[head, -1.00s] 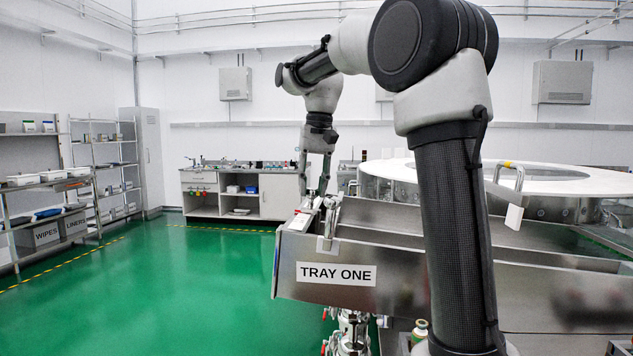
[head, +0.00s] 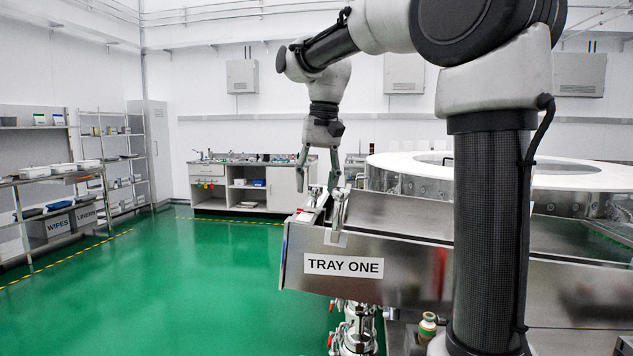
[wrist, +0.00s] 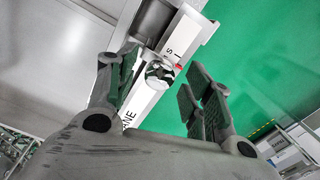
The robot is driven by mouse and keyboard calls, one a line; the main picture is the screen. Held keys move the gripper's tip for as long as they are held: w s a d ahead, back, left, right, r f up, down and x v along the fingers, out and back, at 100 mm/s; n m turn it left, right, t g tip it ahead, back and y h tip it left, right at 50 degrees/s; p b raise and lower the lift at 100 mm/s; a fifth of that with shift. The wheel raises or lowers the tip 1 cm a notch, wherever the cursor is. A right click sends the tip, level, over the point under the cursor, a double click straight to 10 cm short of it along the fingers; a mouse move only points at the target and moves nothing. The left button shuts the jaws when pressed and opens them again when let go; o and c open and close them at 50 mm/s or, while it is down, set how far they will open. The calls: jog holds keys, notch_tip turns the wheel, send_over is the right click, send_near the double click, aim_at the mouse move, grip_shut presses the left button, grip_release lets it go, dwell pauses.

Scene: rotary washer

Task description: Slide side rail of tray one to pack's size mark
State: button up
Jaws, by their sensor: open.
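Tray one (head: 400,272) is a long shiny metal tray with a "TRAY ONE" label on its end. A white strip with lettering and a red mark (head: 308,216) lies along its left edge. It also shows in the wrist view (wrist: 186,42). A metal knob or screw head (wrist: 160,72) sits at the strip. A grey metal bar, perhaps the side rail (wrist: 153,20), runs beside it; I cannot tell where it stands against a size mark. My gripper (head: 319,182) is open and empty, pointing down above the tray's near left corner. In the wrist view its fingers (wrist: 163,88) straddle the knob from above.
An upright metal bracket (head: 339,212) stands on the tray's near end. A large round white-topped machine (head: 590,175) is behind the tray. Valves and pipework (head: 357,328) stand below it. Green floor (head: 180,280) to the left is clear up to the shelves (head: 60,190).

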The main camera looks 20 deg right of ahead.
jog(key=shift+r, duration=0.1)
notch_tip(320, 180, up, 12)
jog(key=d, duration=0.1)
jog(key=shift+s, duration=0.2)
jog(key=shift+s+d, duration=0.1)
dwell(0.4)
